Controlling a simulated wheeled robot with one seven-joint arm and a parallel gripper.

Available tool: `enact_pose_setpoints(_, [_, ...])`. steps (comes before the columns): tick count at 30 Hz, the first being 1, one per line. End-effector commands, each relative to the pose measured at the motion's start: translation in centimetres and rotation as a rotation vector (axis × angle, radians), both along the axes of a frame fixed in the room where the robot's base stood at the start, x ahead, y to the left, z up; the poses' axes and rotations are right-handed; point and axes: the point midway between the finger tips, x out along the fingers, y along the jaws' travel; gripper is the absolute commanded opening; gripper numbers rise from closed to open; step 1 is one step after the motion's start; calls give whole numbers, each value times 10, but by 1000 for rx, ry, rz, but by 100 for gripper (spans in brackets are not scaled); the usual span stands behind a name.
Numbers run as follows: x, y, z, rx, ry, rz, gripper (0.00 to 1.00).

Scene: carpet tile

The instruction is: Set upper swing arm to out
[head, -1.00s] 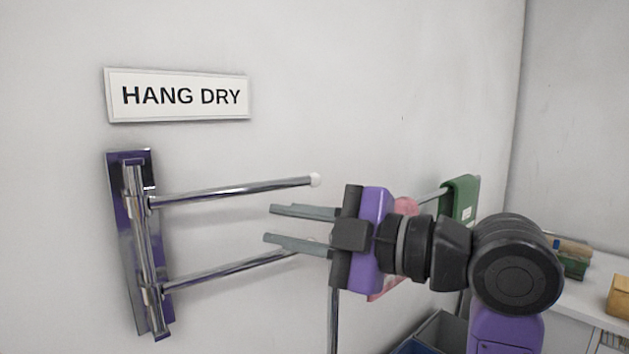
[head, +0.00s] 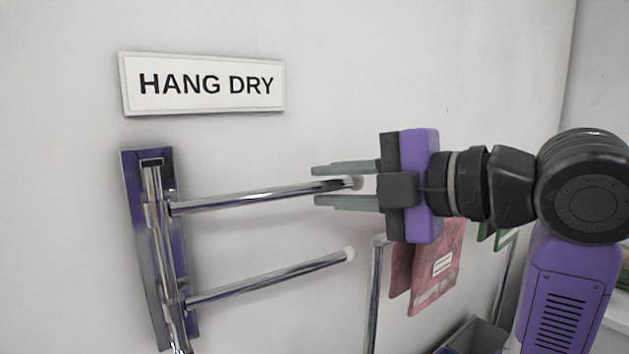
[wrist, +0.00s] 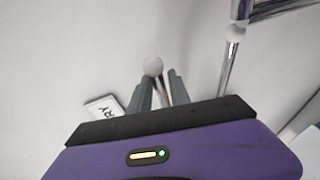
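The upper swing arm (head: 250,196) is a chrome rod with a white ball tip, hinged on a purple and chrome wall bracket (head: 133,240) and sticking out to the right. A similar lower arm (head: 270,278) sits beneath it. My gripper (head: 315,186) is open, its grey fingers above and below the upper arm's outer end in the head view. The ball tip shows behind the fingers, close to the palm. In the wrist view, the upper arm's ball (wrist: 153,66) and part of its rod appear between the fingers. I cannot tell whether they touch it.
A "HANG DRY" sign (head: 203,84) is on the wall above the bracket. The wall left of the bracket is clear.

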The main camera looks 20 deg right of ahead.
Motion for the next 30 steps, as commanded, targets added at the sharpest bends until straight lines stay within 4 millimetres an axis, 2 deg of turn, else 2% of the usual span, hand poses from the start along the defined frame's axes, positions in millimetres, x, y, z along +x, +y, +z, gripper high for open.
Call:
enact_pose_setpoints(3, [15,8,-2,3,2,1,23])
enact_pose_setpoints(7, [24,12,-5,2,1,0,23])
enact_pose_setpoints(17, [28,14,-6,1,0,0,23])
enact_pose_setpoints(21, [28,13,-6,1,0,0,0])
enact_pose_setpoints(30, [27,13,-6,1,0,-1,0])
